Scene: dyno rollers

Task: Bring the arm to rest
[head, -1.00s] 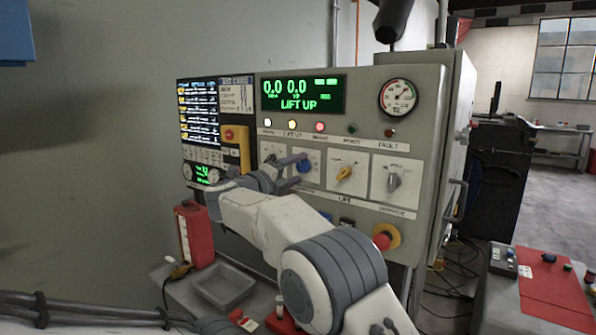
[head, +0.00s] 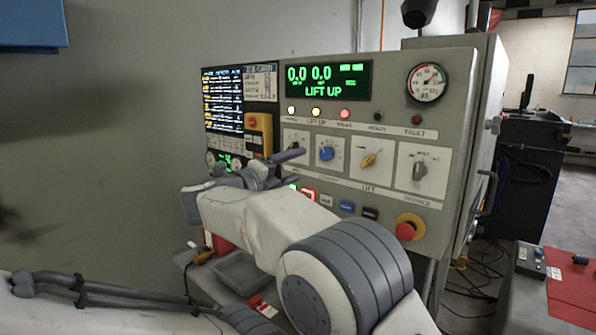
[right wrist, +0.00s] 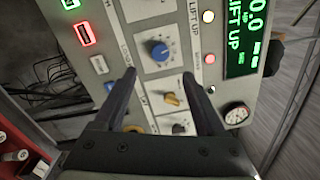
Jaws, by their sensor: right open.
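My right gripper (head: 295,168) is open and empty in front of the grey control panel (head: 460,150). In the head view its fingertips are left of the blue knob (head: 326,153) and no longer overlap it. In the right wrist view the open fingers (right wrist: 159,73) point at the panel, and the blue knob (right wrist: 157,50) shows between them, apart from both. A yellow knob (head: 369,160) and a grey knob (head: 420,170) are further right. The green display (head: 328,81) reads LIFT UP. My left gripper is not in view.
A red stop button (head: 405,231) on a yellow collar sticks out low on the panel. A grey tray (head: 243,269) lies on the ledge below my right arm. A red-topped bench (head: 575,290) is at the lower right, with loose cables on the floor beside it.

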